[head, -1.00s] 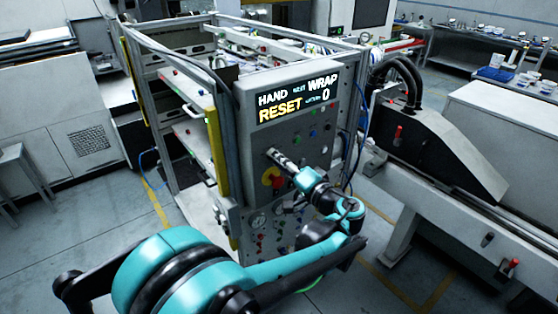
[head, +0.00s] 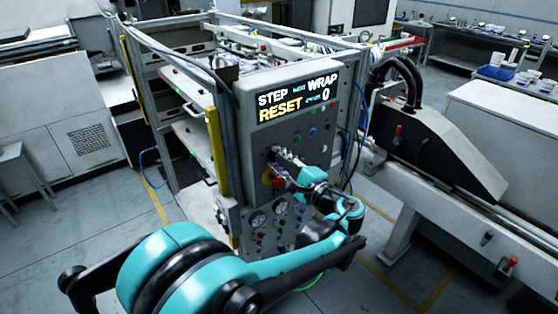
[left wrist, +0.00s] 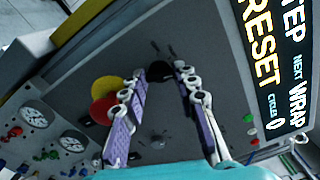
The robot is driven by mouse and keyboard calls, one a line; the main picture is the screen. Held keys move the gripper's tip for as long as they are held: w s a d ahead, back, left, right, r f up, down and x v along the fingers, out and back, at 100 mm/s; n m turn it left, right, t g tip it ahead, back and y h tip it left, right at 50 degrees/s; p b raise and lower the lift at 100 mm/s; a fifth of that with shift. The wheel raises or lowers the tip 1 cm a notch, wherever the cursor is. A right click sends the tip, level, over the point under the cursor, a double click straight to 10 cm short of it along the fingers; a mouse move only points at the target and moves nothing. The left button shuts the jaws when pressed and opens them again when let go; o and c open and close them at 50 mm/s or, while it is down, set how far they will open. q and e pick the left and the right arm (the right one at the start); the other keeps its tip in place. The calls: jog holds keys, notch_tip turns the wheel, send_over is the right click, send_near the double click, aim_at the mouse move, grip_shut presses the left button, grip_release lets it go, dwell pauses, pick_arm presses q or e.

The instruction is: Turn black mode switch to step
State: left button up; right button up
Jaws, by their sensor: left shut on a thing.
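The black mode switch (left wrist: 159,72) is a dark round knob on the grey control panel (left wrist: 220,75), between the fingertips of my left gripper (left wrist: 161,70). In the head view my left gripper (head: 274,151) reaches the panel below the display and its fingers hide the switch. It is shut on the knob, one finger on either side. The display (head: 297,95) reads STEP, WRAP, RESET and 0. My right gripper is in neither view.
A yellow and red round button (left wrist: 106,98) sits close beside my fingers. Gauges (left wrist: 32,114) and small coloured buttons lie around it. A metal frame with shelves (head: 190,130) stands behind the panel, and a machine (head: 440,150) stands to the right.

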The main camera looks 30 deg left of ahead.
pick_arm(q)
jog(key=shift+m, duration=0.3)
dwell(0.4)
jog(key=o, duration=1.1)
jog(key=shift+o, duration=0.2)
jog(key=shift+d, duration=0.1)
jog(key=v, duration=1.1)
jog(key=shift+s+d, duration=0.2)
jog(key=shift+d, duration=0.15)
jog(key=shift+f, duration=0.1)
